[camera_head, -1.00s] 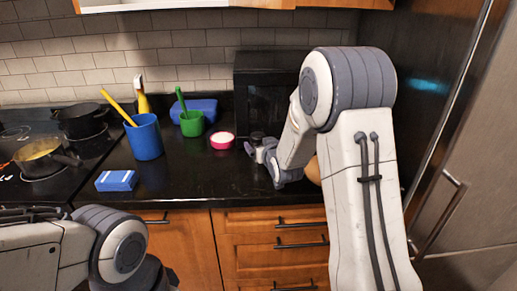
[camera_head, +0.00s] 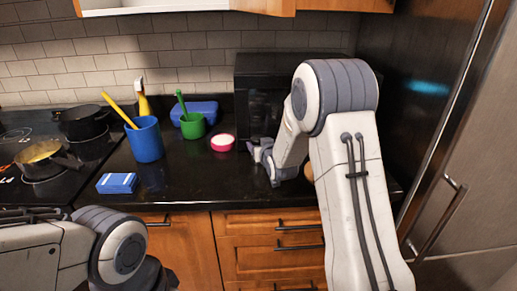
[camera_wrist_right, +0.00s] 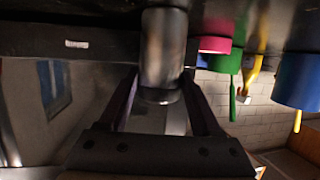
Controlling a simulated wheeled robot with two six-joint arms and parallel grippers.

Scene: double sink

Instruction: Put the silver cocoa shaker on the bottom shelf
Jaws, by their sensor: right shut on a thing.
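The silver cocoa shaker (camera_wrist_right: 163,50) shows in the right wrist view as a metal cylinder between my right gripper's fingers. My right gripper (camera_wrist_right: 164,95) is shut on it. In the head view my right gripper (camera_head: 262,152) is low over the counter in front of the black microwave, right of the pink bowl. The shaker cannot be made out there. An upper cabinet's pale bottom shelf (camera_head: 150,9) shows only in part at the top of the head view. My left arm is at the lower left, its gripper out of view.
The pink bowl (camera_head: 222,141), green cup (camera_head: 192,127), blue cup (camera_head: 146,139) and blue box (camera_head: 117,183) stand on the black counter. The microwave (camera_head: 262,95) is behind my right gripper. A fridge (camera_head: 455,170) is at the right. The counter's front middle is clear.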

